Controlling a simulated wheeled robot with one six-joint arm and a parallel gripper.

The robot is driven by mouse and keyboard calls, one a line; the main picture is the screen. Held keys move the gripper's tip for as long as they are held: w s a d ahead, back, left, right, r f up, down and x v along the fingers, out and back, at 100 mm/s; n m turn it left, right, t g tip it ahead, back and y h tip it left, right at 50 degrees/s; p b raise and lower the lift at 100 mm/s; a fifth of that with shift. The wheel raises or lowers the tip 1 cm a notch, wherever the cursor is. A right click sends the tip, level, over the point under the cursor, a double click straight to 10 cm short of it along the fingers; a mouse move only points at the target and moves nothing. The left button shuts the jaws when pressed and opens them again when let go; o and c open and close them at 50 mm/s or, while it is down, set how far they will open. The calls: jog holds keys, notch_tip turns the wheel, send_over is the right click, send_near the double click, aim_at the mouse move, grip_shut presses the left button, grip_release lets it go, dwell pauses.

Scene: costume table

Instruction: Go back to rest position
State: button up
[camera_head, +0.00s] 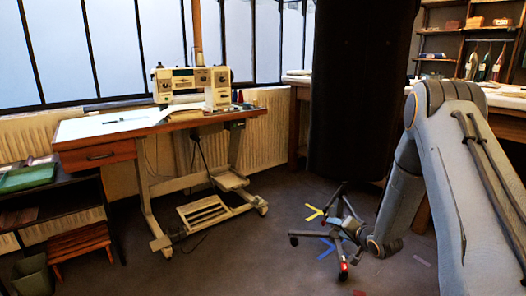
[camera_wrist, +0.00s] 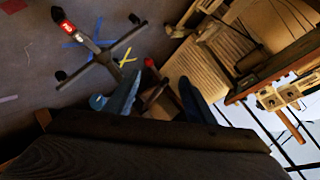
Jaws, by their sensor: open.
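My arm comes in from the right of the head view and bends down toward the floor. My gripper (camera_head: 343,228) hangs low there, in front of a wheeled stand base, and its fingers are hard to separate from the base. In the wrist view my gripper (camera_wrist: 158,98) shows two bluish fingers spread apart. I see nothing held between them.
A tall black form (camera_head: 360,90) stands close to my arm, above the wheeled base (camera_wrist: 95,48). Left are a sewing table (camera_head: 110,122) with a sewing machine (camera_head: 192,82) and a wooden stool (camera_head: 80,242). The front-centre floor (camera_head: 250,265) is clear.

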jog(key=s+a+r+n+g, duration=0.2)
jog(key=s+a+r, duration=0.25)
jog(key=a, duration=0.25)
jog(key=s+a+r+n+g+h, duration=0.1)
jog(key=s+a+r+n+g, duration=0.15)
jog(key=s+a, duration=0.35)
jog(key=s+a+r+n+g, duration=0.15)
jog(key=s+a+r, duration=0.25)
jog(key=a, duration=0.4)
jog(key=s+a+r+n+g+h, duration=0.1)
jog(key=s+a+r+n+g, duration=0.15)
jog(key=s, duration=0.85)
jog(key=s+a+r+n+g, duration=0.1)
jog(key=s+a+r+n, duration=0.15)
jog(key=s, duration=0.85)
jog(key=s+a+r+n+g+h, duration=0.1)
jog(key=s+a+r+n+g, duration=0.15)
jog(key=s, duration=0.85)
jog(key=d+r+m+p, duration=0.6)
jog(key=d+r+p, duration=1.3)
jog(key=r+p, duration=0.5)
jog(key=shift+s+d+p, duration=0.2)
jog(key=shift+s+p, duration=0.15)
jog(key=shift+p, duration=1.1)
